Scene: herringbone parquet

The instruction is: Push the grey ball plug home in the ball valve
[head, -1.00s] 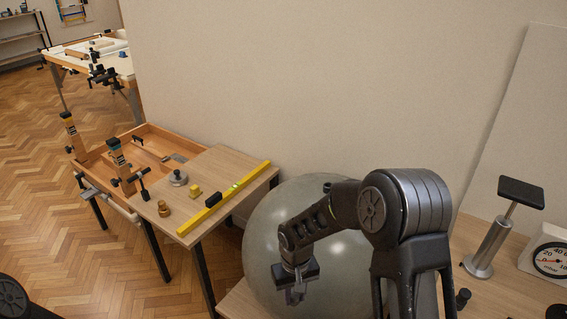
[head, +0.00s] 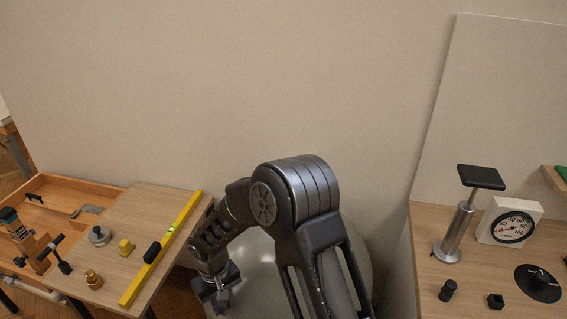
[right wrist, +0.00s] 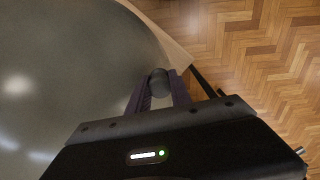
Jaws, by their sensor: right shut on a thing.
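The large grey ball (head: 255,285) sits low behind my right arm, partly hidden by it. Its smooth surface also fills the left of the right wrist view (right wrist: 60,70). My right gripper (head: 218,292) is in front of the ball's left side, near the bottom edge of the head view. In the right wrist view its fingers are shut on a small dark grey rounded piece (right wrist: 158,80), seemingly the plug. I cannot tell whether that piece touches the ball. No valve opening can be made out. My left gripper is not in view.
At the left, a wooden workbench (head: 148,205) carries a yellow level (head: 190,212), small weights and a clamp. At the right, a table holds a metal hand pump (head: 456,235), a dial gauge (head: 512,229), a black disc (head: 538,284) and small black pieces. A wall stands behind.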

